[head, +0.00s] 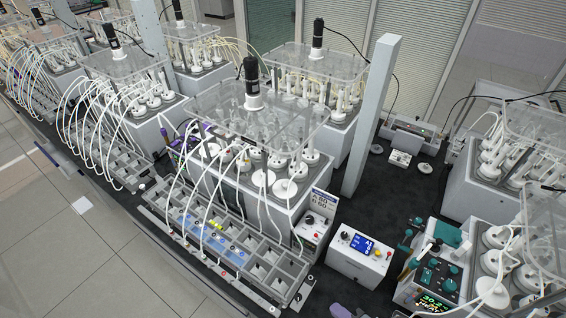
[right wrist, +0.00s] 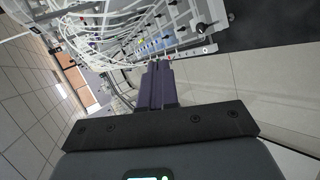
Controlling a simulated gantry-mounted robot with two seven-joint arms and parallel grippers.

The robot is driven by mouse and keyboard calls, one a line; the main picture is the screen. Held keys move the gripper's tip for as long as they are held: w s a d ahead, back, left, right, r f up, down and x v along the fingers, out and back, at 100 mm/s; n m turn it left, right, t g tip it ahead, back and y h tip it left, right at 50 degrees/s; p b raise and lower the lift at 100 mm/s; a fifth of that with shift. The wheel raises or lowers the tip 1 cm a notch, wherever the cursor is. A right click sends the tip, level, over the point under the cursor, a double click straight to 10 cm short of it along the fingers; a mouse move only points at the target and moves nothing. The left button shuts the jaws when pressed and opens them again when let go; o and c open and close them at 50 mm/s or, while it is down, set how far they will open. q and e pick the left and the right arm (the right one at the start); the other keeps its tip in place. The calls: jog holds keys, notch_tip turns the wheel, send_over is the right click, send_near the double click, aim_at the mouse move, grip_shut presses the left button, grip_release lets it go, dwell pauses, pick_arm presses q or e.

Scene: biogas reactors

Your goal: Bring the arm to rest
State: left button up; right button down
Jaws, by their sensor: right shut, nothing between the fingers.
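My right gripper (right wrist: 158,68) shows in the right wrist view as two purple fingers side by side. They are shut, with nothing between them. In the head view only a small purple part of it (head: 340,311) shows at the bottom edge, in front of the white control box. Most of it and the arm are out of the picture. In the right wrist view the fingers point toward the front edge of the bench, near the tube rack. My left gripper is not in view.
A reactor bath (head: 262,190) with a clear lid stands mid-bench. In front lies a grey rack (head: 285,285) with white tubes. A white control box (head: 358,258) with a blue display stands right of it. A grey post (head: 371,115) rises behind. The floor (head: 60,220) at left is clear.

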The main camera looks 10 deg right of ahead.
jog(key=s+d+m+g+h, duration=0.3)
jog(key=s+m+g, duration=0.3)
jog(key=m, duration=1.5)
jog(key=s+h, duration=0.1)
jog(key=s, duration=0.1)
jog(key=shift+s+d+g, duration=0.4)
